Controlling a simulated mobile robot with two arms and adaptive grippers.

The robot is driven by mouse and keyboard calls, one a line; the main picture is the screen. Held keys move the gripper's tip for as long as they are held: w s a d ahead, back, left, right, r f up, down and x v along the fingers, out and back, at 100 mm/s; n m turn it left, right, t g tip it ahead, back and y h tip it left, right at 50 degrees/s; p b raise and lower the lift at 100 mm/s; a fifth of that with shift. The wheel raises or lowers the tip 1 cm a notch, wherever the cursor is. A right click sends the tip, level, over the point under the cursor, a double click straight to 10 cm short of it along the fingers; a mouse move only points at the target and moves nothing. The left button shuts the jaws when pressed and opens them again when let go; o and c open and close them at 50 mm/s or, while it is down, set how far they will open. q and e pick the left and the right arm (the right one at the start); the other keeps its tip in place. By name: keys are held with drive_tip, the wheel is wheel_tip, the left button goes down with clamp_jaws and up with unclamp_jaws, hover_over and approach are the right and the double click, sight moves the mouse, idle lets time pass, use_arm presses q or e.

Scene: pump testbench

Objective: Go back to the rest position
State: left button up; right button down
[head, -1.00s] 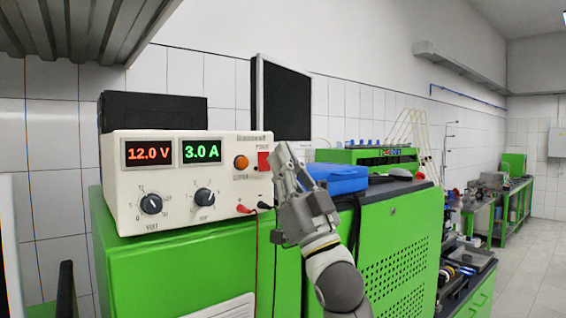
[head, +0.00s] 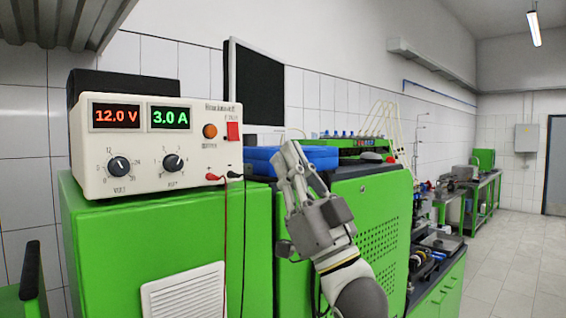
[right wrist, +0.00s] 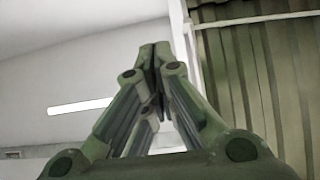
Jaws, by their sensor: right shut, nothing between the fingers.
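My right gripper (head: 292,160) points up in the head view, in front of the green cabinets and to the right of the power supply. It is shut and empty. Its closed fingers also show in the right wrist view (right wrist: 154,62), against the ceiling and a ribbed panel. The fingertips overlap the blue box in the picture; I cannot tell the gap between them. My left gripper is not in view.
A cream power supply (head: 155,143) showing 12.0 V and 3.0 A stands on a green cabinet (head: 150,245), with red and black leads hanging down its front. A blue box (head: 318,157) and a dark monitor (head: 256,85) are behind. Open floor (head: 510,260) lies at the right.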

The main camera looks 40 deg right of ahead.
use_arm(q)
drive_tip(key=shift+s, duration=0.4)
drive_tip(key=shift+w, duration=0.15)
